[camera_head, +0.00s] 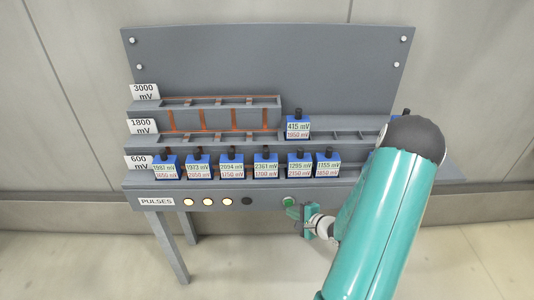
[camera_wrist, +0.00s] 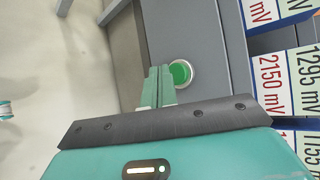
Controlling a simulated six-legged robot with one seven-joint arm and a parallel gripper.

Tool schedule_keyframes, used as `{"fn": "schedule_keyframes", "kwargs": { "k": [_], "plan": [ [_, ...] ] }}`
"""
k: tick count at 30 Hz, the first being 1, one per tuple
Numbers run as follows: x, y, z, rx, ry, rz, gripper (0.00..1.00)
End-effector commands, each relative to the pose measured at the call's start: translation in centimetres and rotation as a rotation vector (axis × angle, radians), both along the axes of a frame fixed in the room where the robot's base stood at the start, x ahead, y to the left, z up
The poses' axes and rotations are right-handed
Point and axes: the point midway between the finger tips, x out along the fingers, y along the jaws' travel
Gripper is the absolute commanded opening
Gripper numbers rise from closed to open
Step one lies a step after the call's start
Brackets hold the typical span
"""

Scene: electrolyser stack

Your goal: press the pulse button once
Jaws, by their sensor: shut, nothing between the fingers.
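The pulse button is a round green button in a pale ring (camera_head: 288,201) on the front edge of the grey stand, right of the PULSES lamps. In the wrist view the green button (camera_wrist: 181,72) shows just beside the fingertips, partly bordered by them. My gripper (camera_head: 295,212) is shut and empty, its green fingers at the front edge close to the button. In the wrist view the gripper's two fingers (camera_wrist: 160,72) lie together, tips just left of the button's middle. I cannot tell whether they touch it.
The PULSES label (camera_head: 157,201) has three lit lamps (camera_head: 208,202) and one dark lamp (camera_head: 247,201) beside it. Several blue cells (camera_head: 232,167) stand on the lowest shelf; another blue cell (camera_head: 297,128) stands on the middle one. My arm hides the stand's right part.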

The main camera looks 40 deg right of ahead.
Motion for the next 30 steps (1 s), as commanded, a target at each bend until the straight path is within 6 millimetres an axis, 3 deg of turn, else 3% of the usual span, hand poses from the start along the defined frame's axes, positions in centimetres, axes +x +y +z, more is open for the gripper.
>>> {"fn": "schedule_keyframes", "kwargs": {
  "k": [30],
  "plan": [
    [0.79,-0.55,0.0,0.0,0.0,0.0,0.0]
  ]
}}
